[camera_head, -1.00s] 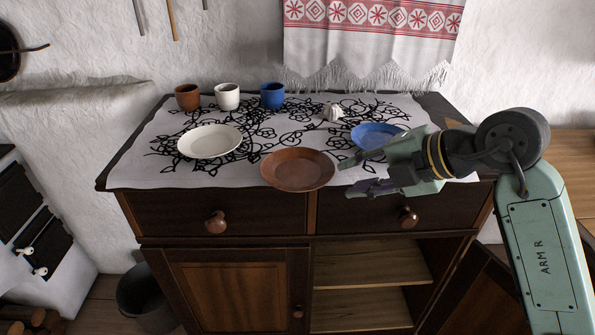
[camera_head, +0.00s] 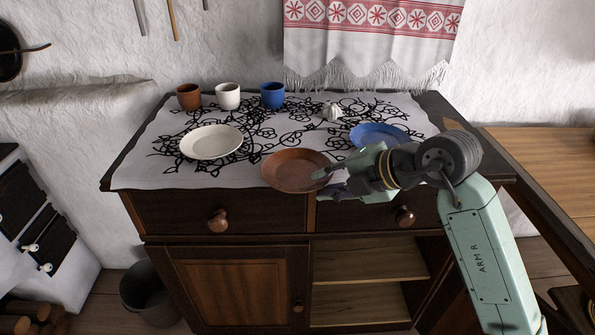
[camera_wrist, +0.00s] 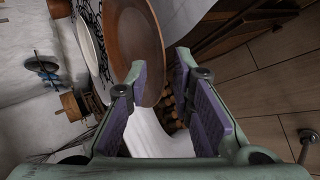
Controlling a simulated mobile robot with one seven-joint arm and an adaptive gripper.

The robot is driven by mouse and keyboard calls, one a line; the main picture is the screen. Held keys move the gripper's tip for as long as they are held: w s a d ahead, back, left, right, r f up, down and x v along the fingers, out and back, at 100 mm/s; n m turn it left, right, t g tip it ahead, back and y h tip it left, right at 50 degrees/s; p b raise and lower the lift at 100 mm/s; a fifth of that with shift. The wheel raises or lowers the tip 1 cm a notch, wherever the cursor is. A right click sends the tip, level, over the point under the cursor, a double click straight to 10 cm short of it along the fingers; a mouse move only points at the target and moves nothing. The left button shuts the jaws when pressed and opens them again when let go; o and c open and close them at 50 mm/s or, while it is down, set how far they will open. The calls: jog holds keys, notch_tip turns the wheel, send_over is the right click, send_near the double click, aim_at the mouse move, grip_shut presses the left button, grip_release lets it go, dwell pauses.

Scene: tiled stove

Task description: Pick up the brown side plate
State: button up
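The brown side plate (camera_head: 292,172) lies on the white patterned cloth near the front edge of the dresser top. My gripper (camera_head: 326,182) is at the right edge of this plate, coming from the right. In the wrist view the plate (camera_wrist: 136,42) shows at the top, with its rim by the fingertips. My gripper (camera_wrist: 160,70) is open there, and the plate's rim reaches toward the gap between the fingers. I cannot tell whether a finger touches the plate.
A white plate (camera_head: 211,142) lies to the left, and a blue plate (camera_head: 378,135) lies behind my gripper. Brown (camera_head: 189,97), white (camera_head: 228,96) and blue (camera_head: 272,95) cups stand at the back. A small white object (camera_head: 332,112) stands near them. A towel (camera_head: 372,45) hangs behind.

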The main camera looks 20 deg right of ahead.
grip_shut()
jog(key=shift+r, duration=0.2)
dwell(0.5)
jog(key=s+a+r+b, duration=0.2)
jog(key=s+a, duration=0.2)
jog(key=a, duration=0.2)
jog(key=s+a+r+b, duration=0.2)
jog(key=s+a+b, duration=0.1)
jog(key=s+a, duration=0.2)
jog(key=shift+a+r, duration=0.35)
jog(key=shift+a, duration=0.7)
